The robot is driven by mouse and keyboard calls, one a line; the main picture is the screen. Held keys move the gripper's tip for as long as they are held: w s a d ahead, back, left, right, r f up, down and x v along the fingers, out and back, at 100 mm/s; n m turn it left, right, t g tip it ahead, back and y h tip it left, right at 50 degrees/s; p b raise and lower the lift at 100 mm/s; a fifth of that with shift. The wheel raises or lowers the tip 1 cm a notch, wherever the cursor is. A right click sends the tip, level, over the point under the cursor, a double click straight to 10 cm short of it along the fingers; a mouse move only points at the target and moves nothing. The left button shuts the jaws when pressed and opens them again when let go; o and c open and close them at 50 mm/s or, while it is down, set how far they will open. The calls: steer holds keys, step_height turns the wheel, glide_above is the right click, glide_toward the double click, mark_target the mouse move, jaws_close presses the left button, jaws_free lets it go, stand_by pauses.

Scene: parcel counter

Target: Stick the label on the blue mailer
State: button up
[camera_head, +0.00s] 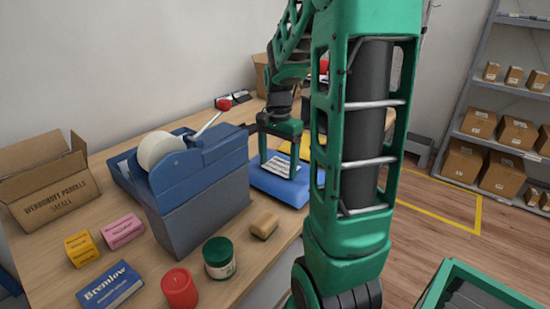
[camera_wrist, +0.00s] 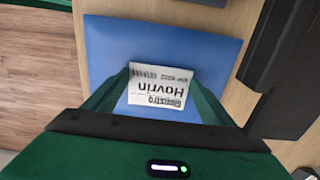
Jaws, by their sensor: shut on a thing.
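The blue mailer (camera_head: 283,188) lies flat on the counter, to the right of the blue label dispenser. It fills much of the wrist view (camera_wrist: 155,45). My gripper (camera_head: 279,164) is over the mailer, pointing down. In the wrist view my gripper (camera_wrist: 163,88) is shut on the white label (camera_wrist: 160,87), which has black print reading "Hovrin" and a barcode. The label also shows below the fingers in the head view (camera_head: 282,167). The label lies within the mailer's outline. I cannot tell whether it touches the mailer's surface.
The blue dispenser (camera_head: 200,190) with a white roll stands to the left. A yellow item (camera_head: 299,147) lies behind the mailer. A tan block (camera_head: 265,225), green jar (camera_head: 219,257), red pot (camera_head: 179,290), small boxes (camera_head: 121,230) and an open carton (camera_head: 52,186) occupy the counter.

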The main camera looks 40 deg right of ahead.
mark_target(278, 169)
steer(key=o, duration=0.7)
steer(key=shift+o, duration=0.2)
steer(key=shift+r, duration=2.7)
step_height(278, 169, up, 8)
